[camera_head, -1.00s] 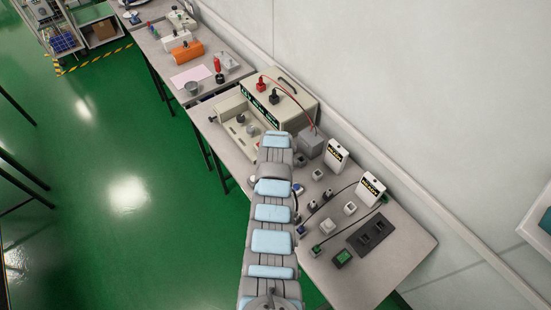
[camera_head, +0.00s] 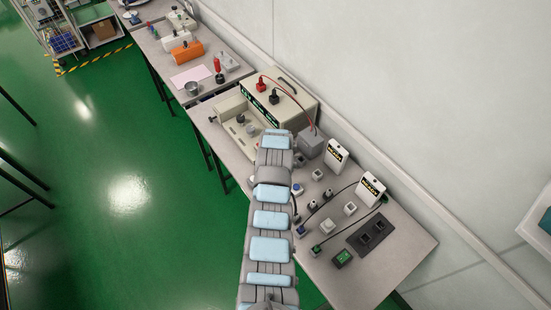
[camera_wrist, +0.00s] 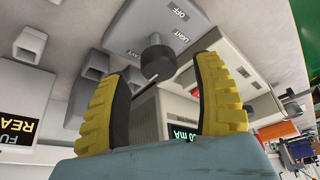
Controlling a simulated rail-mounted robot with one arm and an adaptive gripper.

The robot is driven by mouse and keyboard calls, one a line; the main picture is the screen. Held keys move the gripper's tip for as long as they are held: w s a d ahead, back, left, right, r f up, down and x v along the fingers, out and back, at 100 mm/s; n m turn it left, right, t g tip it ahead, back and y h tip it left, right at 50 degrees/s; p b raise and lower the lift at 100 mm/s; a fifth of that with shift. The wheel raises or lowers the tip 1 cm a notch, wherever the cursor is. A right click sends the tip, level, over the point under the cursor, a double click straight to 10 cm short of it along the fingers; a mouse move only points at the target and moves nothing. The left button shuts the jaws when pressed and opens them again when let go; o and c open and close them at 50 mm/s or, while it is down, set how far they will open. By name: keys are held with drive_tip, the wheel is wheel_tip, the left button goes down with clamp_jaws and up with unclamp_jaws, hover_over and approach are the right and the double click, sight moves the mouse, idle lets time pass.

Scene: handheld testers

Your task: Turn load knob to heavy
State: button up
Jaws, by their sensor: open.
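In the wrist view a dark round load knob (camera_wrist: 156,56) stands on a grey panel (camera_wrist: 118,17). The labels OFF and LIGHT show to its upper right, and a partly hidden label ending in "AVY" shows to its left. My gripper (camera_wrist: 165,70) is open, with its yellow-padded fingers on either side of the knob. A gap shows on both sides; how far the fingertips are from the knob in depth is unclear. A pale line shows low on the knob, but its exact setting is hard to read. In the head view my arm hides the knob and gripper.
A beige instrument (camera_head: 283,98) with red and black plugs stands behind my arm. A grey box (camera_head: 312,142) and white testers (camera_head: 337,154) stand along the wall side. Small switches and cables lie to the right.

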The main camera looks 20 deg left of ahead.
drive_tip(key=v, duration=1)
drive_tip(key=shift+f, duration=0.15)
idle(0.6)
